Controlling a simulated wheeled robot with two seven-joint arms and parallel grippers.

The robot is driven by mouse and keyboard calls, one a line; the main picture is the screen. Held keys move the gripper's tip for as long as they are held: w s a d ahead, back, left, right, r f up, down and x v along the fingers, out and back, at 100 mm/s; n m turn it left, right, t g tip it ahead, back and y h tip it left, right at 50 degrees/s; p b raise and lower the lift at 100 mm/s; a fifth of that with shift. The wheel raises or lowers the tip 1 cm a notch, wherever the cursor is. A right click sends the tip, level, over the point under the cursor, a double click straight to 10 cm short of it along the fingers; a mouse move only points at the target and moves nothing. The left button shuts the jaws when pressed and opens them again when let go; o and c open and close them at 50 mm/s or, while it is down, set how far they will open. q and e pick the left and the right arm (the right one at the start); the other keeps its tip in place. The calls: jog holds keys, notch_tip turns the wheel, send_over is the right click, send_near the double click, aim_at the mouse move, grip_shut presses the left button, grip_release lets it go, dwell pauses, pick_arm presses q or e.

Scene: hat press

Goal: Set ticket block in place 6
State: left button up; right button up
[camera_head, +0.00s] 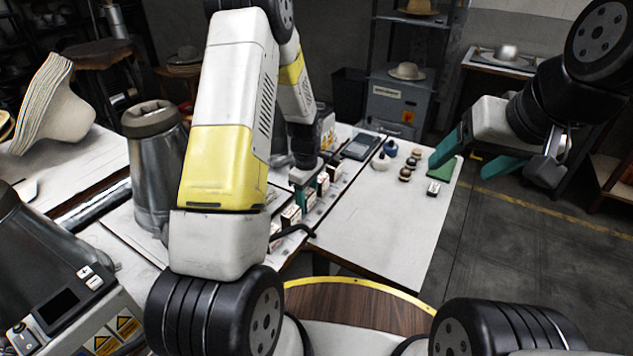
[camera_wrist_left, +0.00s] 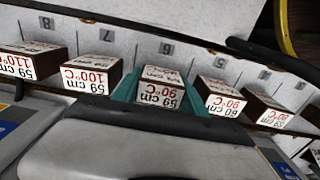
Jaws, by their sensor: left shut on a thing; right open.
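My left gripper (camera_wrist_left: 158,97) is shut on a ticket block (camera_wrist_left: 160,84), brown with a white label reading "90°C 59 cm", between its green fingers. The held block is in the row in front of the printed 6 (camera_wrist_left: 166,48); I cannot tell whether it touches the surface. In the head view my left gripper (camera_head: 303,190) is over the block row at the table's left side, and my arm hides part of it. My right gripper (camera_head: 461,165) is open and empty, in the air near the table's right edge.
Neighbouring blocks stand on both sides: one labelled 100°C (camera_wrist_left: 92,74) by the 7 and one labelled 90°C 60 cm (camera_wrist_left: 218,97) by the 5. A dark cable (camera_wrist_left: 270,55) runs close behind. The white table (camera_head: 375,225) is clear in its middle.

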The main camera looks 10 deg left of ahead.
aim_at(307, 193)
pick_arm(q)
jog(key=o, duration=1.1)
jog(key=shift+f, duration=0.1)
notch_tip(307, 193, up, 12)
jog(key=shift+f, duration=0.1)
jog(key=s+d+r+m+t+h, duration=0.1)
jog(key=s+r+m+t, duration=0.1)
jog(key=s+r+m, duration=0.5)
jog(key=s+r+m+t+h, duration=0.1)
jog(key=s+r+m+t, duration=0.1)
jog(key=s+r, duration=0.85)
jog(key=s+d+r+m+t, duration=0.1)
jog(key=s+r+m+t, duration=0.1)
jog(key=s+r+m, duration=0.2)
jog(key=s+m, duration=0.1)
jog(key=s, duration=0.1)
jog(key=shift+s+r+m, duration=0.3)
jog(key=shift+s, duration=0.1)
